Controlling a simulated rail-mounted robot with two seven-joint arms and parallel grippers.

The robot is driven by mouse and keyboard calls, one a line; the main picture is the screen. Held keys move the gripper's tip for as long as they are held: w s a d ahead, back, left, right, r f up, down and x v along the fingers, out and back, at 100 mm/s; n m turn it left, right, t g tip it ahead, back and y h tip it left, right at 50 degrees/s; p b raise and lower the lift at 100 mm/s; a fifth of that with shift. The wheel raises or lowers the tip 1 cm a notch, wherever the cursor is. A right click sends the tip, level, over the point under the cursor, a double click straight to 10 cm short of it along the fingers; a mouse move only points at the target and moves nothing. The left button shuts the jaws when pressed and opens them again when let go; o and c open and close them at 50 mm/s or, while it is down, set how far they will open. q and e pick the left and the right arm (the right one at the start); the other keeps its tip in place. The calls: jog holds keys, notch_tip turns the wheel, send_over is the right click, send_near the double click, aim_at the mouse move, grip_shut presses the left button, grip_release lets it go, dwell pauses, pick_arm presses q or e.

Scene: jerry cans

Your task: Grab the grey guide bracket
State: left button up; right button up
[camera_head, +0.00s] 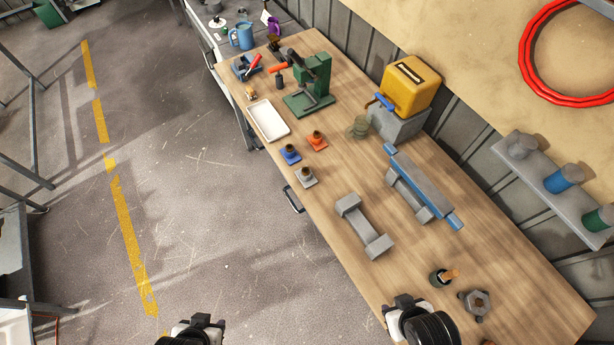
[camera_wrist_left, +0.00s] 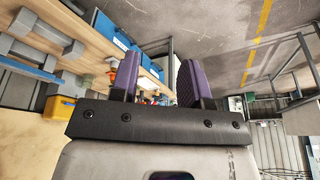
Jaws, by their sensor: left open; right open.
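The grey guide bracket appears to be the small grey square-based piece (camera_head: 306,177) with a brown stub on top, near the table's left edge in the head view. A blue one (camera_head: 290,154) and an orange one (camera_head: 316,141) of like shape stand just beyond it. My left gripper (camera_head: 198,323) is at the bottom of the head view, over the floor and well away from the bracket. In the left wrist view its purple-padded fingers (camera_wrist_left: 159,82) are apart with nothing between them. My right gripper (camera_head: 404,304) is at the table's near part, open, its fingertips partly hidden.
A grey dumbbell-shaped cradle (camera_head: 364,227) lies right of the bracket; a similar one carries a blue bar (camera_head: 425,185). A white tray (camera_head: 268,120) and green press (camera_head: 310,88) stand farther back. A dark cup (camera_head: 440,278) and grey nut (camera_head: 477,302) are near my right gripper.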

pick_arm(q)
jog(key=shift+o, duration=0.2)
jog(key=o, duration=0.7)
jog(key=shift+c, duration=0.2)
